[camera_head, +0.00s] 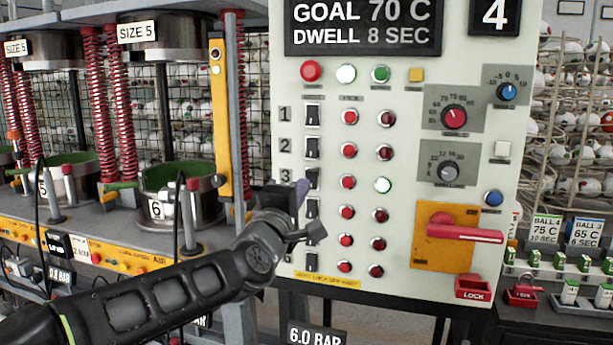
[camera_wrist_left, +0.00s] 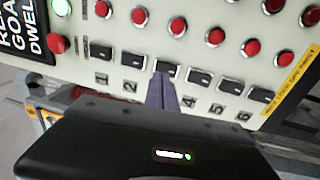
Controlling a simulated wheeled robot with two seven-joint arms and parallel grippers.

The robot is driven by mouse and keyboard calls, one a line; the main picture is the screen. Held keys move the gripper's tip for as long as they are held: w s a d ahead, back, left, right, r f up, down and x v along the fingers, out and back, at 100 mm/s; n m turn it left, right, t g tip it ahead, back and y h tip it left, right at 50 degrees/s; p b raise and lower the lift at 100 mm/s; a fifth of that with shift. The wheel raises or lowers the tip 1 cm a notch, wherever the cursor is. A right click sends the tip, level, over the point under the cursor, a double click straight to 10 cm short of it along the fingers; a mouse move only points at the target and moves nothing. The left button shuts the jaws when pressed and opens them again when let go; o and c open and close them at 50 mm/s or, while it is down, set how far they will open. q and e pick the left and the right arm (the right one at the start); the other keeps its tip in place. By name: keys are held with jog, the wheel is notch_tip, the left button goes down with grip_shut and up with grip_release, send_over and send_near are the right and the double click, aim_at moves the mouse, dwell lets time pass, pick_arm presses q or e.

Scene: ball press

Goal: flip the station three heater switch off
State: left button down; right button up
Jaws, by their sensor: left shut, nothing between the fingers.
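The station three switch (camera_head: 312,178) is a small black rocker beside the label 3 on the pale control panel. In the left wrist view the same switch (camera_wrist_left: 168,69) sits right at my fingertips. My left gripper (camera_head: 301,192) is shut and empty, its purple-grey fingers pointing at this switch. The fingers (camera_wrist_left: 162,92) hide part of it, so I cannot tell touching from a small gap, or which way the rocker is tipped. My right gripper is not in view.
Switch two (camera_head: 312,146) is just above, and switch four (camera_wrist_left: 199,78) is close on the other side. A red-handled yellow main switch (camera_head: 445,237) is at the panel's lower right. A yellow post (camera_head: 219,120) and press cylinders stand left of the panel.

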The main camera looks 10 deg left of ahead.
aim_at(309, 172)
pick_arm(q)
jog(key=shift+w+d+r+p, duration=0.15)
jog(key=shift+w+p, duration=0.1)
jog(key=shift+w, duration=0.8)
jog(key=shift+w+r+p, duration=0.1)
jog(key=shift+w+p, duration=0.1)
jog(key=shift+w, duration=0.8)
jog(key=p, duration=0.2)
jog(key=r+g+p, duration=0.1)
jog(key=p, duration=0.2)
jog(key=shift+w+r, duration=0.2)
jog(key=shift+r, duration=0.05)
jog(key=shift+f, duration=0.2)
jog(key=shift+b, duration=0.35)
